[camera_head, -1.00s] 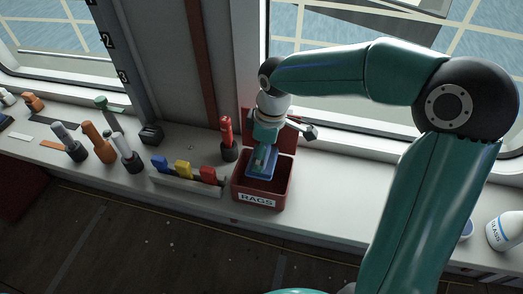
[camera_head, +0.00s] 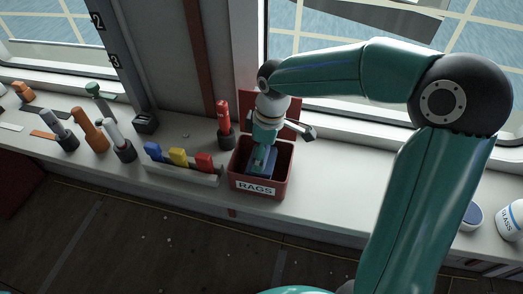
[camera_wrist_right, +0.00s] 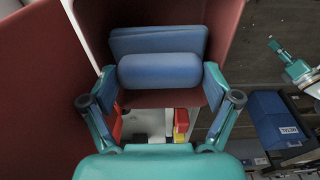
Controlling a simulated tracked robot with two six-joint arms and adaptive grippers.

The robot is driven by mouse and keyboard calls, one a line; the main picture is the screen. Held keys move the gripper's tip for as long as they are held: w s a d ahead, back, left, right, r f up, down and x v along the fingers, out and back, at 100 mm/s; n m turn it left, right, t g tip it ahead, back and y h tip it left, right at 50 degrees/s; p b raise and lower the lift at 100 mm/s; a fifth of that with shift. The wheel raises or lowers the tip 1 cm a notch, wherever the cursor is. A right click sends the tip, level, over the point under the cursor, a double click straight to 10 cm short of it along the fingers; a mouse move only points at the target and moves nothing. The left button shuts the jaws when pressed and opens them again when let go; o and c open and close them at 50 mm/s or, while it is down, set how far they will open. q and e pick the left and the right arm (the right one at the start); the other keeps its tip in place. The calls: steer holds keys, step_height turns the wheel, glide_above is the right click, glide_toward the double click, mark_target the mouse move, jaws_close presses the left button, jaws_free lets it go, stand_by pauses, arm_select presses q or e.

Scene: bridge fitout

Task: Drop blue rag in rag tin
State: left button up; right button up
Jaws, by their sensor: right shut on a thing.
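The rag tin (camera_head: 259,187) is a red open box marked RAGS on the ledge, its lid raised behind it. My right gripper (camera_head: 262,162) points down inside the tin's opening. It is shut on the blue rag (camera_wrist_right: 160,71), which looks like a folded roll between the two fingers in the right wrist view. A flatter blue part (camera_wrist_right: 158,40) shows behind the roll. Red tin surfaces flank the fingers. I cannot tell whether the rag touches the tin floor. A teal gripper that looks like my left one (camera_wrist_right: 290,62) is at the right of the wrist view, its jaws unclear.
Left of the tin stand a red marker-like tool (camera_head: 224,120) and a rack (camera_head: 180,172) with blue, yellow and red blocks. Several handled tools stand further left. A jar marked GLASS (camera_head: 511,220) is at far right. A blue METAL bin (camera_wrist_right: 283,122) shows in the wrist view.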

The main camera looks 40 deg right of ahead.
steer(key=o, duration=0.8)
steer(key=shift+c, duration=0.2)
step_height(320, 180, up, 12)
steer(key=s+d, duration=0.1)
